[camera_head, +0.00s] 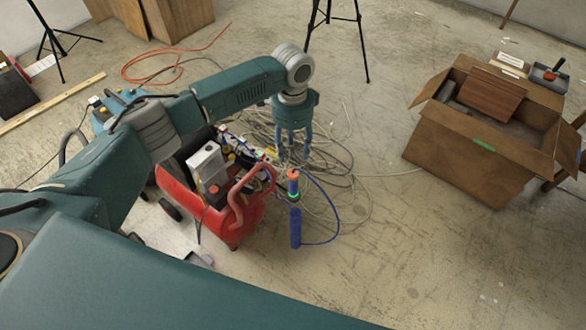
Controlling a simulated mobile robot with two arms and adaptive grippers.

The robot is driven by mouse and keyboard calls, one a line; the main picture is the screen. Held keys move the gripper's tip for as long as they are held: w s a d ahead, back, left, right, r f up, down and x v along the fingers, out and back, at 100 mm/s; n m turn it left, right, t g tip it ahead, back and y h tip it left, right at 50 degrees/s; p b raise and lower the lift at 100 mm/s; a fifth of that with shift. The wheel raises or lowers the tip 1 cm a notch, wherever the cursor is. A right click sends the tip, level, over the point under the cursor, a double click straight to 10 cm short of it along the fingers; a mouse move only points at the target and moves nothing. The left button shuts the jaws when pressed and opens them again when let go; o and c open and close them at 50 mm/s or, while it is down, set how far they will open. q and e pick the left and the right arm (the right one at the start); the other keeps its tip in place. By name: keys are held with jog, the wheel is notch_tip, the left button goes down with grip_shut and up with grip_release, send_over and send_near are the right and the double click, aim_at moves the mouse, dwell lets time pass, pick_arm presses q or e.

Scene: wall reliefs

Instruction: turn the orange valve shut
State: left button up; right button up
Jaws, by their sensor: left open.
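An orange piece (293,176), which looks like the valve, sits on top of an upright blue cylinder (295,228) with a green band below the orange. A thin blue hose loops from it to the right. My left gripper (293,159) hangs from the teal arm with its fingers pointing down. It is open, and its fingertips appear just above the orange piece in the picture. I cannot tell whether they touch it. The cylinder stands just right of a red compressor (213,215). My right gripper is not in view.
Tangled pale cables (335,160) lie on the floor behind the cylinder. An open cardboard box (460,150) stands at the right. A black tripod (335,20) is at the back. The floor at front right is mostly clear.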

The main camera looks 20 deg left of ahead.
aim_at(293, 172)
pick_arm(q)
notch_tip(293, 172, down, 10)
jog(key=shift+d+f, duration=0.1)
jog(key=shift+f, duration=0.15)
jog(key=shift+c, duration=0.2)
jog(key=c, duration=1.1)
